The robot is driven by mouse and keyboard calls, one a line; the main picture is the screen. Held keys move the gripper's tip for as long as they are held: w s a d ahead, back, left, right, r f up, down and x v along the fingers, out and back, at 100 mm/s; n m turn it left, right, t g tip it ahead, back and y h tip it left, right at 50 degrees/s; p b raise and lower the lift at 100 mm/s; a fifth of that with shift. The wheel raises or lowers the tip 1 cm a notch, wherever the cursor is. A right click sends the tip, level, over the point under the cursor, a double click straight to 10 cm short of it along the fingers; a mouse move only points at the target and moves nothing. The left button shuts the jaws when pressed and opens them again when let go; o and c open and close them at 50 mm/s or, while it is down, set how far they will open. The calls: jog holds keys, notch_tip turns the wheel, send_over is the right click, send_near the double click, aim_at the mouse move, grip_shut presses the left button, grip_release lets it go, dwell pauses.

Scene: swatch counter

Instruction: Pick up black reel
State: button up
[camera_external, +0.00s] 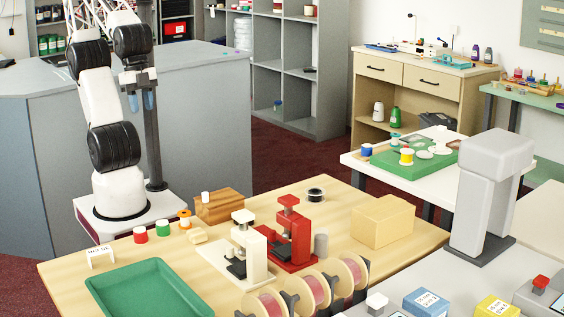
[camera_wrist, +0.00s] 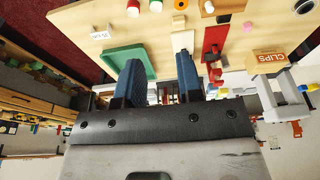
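The black reel (camera_external: 316,194) lies on the wooden table near its back edge, behind the red press, in the external view. Its centre looks light. In the wrist view it shows at the top right corner as a black ring (camera_wrist: 305,6), partly cut off by the frame. My gripper (camera_external: 141,101) is high up near my arm's column, well away from the table and the reel. Its two blue fingers are apart with nothing between them. The wrist view also shows the open fingers (camera_wrist: 158,62).
A red press (camera_external: 289,235) and a cream press (camera_external: 245,250) stand in front of the reel. A wooden block (camera_external: 219,206) is left of it and a tan box (camera_external: 383,221) right. Red (camera_external: 140,235) and green (camera_external: 162,228) reels and a green tray (camera_external: 155,290) are further left.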

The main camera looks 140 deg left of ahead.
jog(key=o, duration=1.1)
jog(key=w+a+f+m+g+y, duration=0.3)
jog(key=w+a+f+y, duration=0.15)
jog(key=w+a, duration=0.5)
jog(key=m+g+y, duration=0.4)
jog(key=m+y, duration=0.4)
jog(key=m, duration=0.3)
send_near(312, 193)
jog(key=shift+s+a+f, duration=0.15)
jog(key=shift+s+a, duration=0.55)
jog(key=shift+a, duration=0.1)
jog(key=shift+w+a+f+y, duration=0.2)
jog(key=shift+a+f+y, duration=0.2)
jog(key=shift+f, duration=0.1)
jog(key=shift+x, duration=1.25)
